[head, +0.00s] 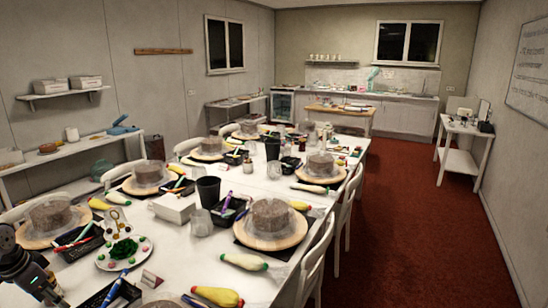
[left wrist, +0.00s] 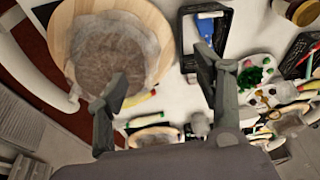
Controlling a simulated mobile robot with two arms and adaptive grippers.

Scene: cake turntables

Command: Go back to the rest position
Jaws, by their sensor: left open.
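My left gripper (head: 28,272) shows at the lower left edge of the head view, beside the near end of the long white table (head: 205,262). In the left wrist view the same gripper (left wrist: 160,80) has its two fingers spread wide, with nothing between them. Beyond its left finger is a brown cake (left wrist: 108,52) under a clear cover on a round wooden turntable (left wrist: 160,28). A black tray (left wrist: 188,60) with tools lies by the right finger. My right gripper is in neither view.
Several wooden turntables with covered cakes line the table, such as the near one (head: 292,238). A plate of coloured decorations (head: 144,256) and piping bags (head: 244,262) lie near the left arm. White chairs (head: 314,264) stand along the table. Red carpet (head: 420,220) is open on the right.

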